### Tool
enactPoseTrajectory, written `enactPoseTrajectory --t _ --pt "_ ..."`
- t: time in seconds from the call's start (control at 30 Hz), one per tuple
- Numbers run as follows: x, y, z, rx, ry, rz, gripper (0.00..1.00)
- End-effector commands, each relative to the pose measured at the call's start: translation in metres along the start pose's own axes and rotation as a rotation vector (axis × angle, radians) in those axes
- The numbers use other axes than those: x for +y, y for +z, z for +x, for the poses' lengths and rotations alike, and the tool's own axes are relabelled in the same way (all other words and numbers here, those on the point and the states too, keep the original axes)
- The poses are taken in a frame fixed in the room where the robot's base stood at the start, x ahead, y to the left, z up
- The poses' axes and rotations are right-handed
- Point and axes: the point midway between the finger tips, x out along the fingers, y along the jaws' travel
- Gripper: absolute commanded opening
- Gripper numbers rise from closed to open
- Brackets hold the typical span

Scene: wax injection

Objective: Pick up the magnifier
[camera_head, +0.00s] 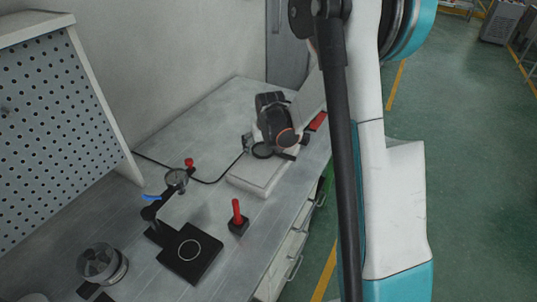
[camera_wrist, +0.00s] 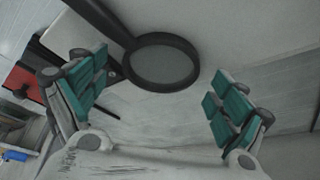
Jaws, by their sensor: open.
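The magnifier (camera_wrist: 163,63) shows in the wrist view as a round grey lens in a thick black rim. Its dark handle runs to the upper left. My gripper (camera_wrist: 158,75) is open, with one teal-padded finger on each side of the picture. I see no contact, though the left finger overlaps the area near the rim.
A red-handled tool (camera_head: 237,220), a black plate (camera_head: 190,253) and a round metal part (camera_head: 101,264) stand nearer. A perforated panel (camera_head: 55,130) rises at left.

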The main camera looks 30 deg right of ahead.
Motion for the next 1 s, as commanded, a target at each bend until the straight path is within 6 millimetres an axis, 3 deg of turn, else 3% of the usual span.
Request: enactPoseTrajectory --t 0.1,0.13,0.33,0.77,1.0 --pt "0.000 0.000 -0.001 0.000 0.000 0.000 0.92" --pt "0.000 0.000 -0.001 0.000 0.000 0.000 0.87" --pt "0.000 0.000 -0.001 0.000 0.000 0.000 0.42" --pt "0.000 -0.002 -0.005 0.000 0.000 0.000 0.42" --pt "0.000 -0.012 -0.030 0.000 0.000 0.000 0.42"
